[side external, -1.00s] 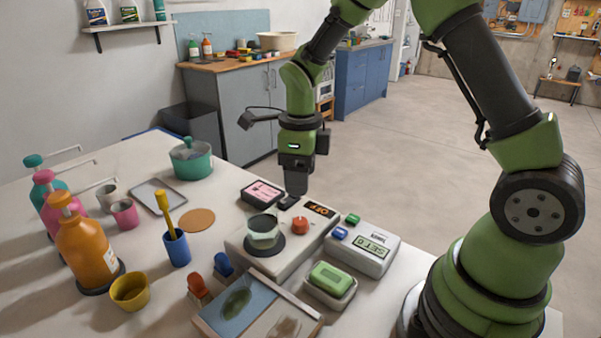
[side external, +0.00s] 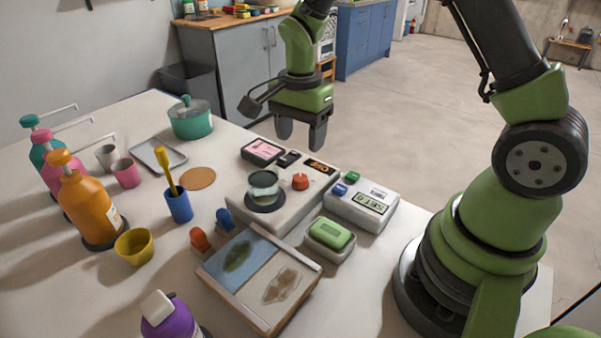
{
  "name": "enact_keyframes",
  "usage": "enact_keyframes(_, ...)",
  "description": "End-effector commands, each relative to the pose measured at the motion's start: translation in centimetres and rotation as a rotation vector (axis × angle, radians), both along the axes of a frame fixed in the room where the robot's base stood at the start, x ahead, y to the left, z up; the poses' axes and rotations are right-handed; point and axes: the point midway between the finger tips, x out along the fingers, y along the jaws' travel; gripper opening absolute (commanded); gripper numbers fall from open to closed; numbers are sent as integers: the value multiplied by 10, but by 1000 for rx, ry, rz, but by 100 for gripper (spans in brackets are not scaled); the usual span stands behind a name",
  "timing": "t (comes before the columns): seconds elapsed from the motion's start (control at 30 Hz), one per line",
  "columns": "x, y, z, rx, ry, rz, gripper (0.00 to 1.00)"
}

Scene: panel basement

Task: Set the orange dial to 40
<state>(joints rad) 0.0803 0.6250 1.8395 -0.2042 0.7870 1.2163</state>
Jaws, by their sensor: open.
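The orange dial (side external: 300,182) is a small red-orange knob on top of a pale hot-plate-like device (side external: 288,208). A dark display (side external: 319,167) behind it shows orange text that looks like "OFF". A dark round plate with a greenish glass vessel (side external: 263,184) sits left of the dial on the same device. The dial's pointer and any scale marks are too small to read. My gripper (side external: 301,147) is open and empty, fingers pointing down, above and behind the dial in the picture, apart from it.
A grey box (side external: 362,206) with blue and green buttons and a small display stands to the right. A green soap in a dish (side external: 330,235) and a framed tray (side external: 275,310) are in front. A pink-screen device (side external: 262,151) lies behind; bottles and cups stand left.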

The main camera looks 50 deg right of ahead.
Motion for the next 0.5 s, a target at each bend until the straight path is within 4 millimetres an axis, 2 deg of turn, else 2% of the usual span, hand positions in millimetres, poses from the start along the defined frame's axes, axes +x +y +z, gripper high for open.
enact_keyframes(0.3,-1,0,-58,2,7,-3,59)
enact_keyframes(0.5,-1,0,-84,2,3,-4,59)
